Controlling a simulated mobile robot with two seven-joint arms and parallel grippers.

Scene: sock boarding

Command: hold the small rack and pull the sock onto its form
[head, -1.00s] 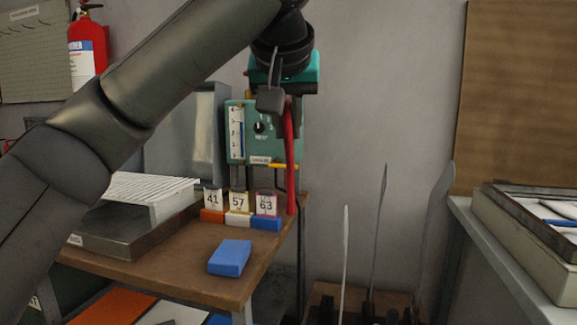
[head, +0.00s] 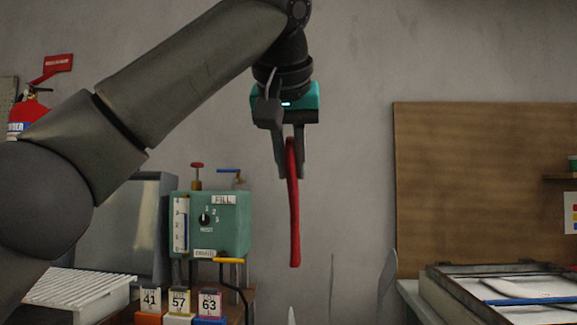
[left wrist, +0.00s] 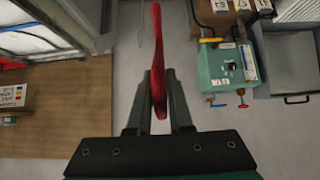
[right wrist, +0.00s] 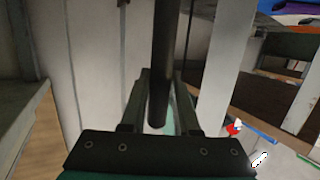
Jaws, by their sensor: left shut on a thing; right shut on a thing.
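A long, narrow red sock (head: 294,225) hangs straight down from my left gripper (head: 290,172), which is shut on its upper end. The sock also shows between the jaws in the left wrist view (left wrist: 158,62). Thin pale upright forms stand low in the head view, one of them (head: 388,282) right of the sock. The sock is apart from them in the picture. My right gripper (right wrist: 161,82) is shut on a dark upright bar (right wrist: 163,50), seen only in the right wrist view. The rack's base is out of the head view.
A green filling machine (head: 228,235) and numbered cards (head: 180,303) stand at left, beside a ribbed white block (head: 75,290). A shallow framed tray (head: 450,290) sits on a bench at right, before a brown board (head: 480,185). The wall space around the sock is clear.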

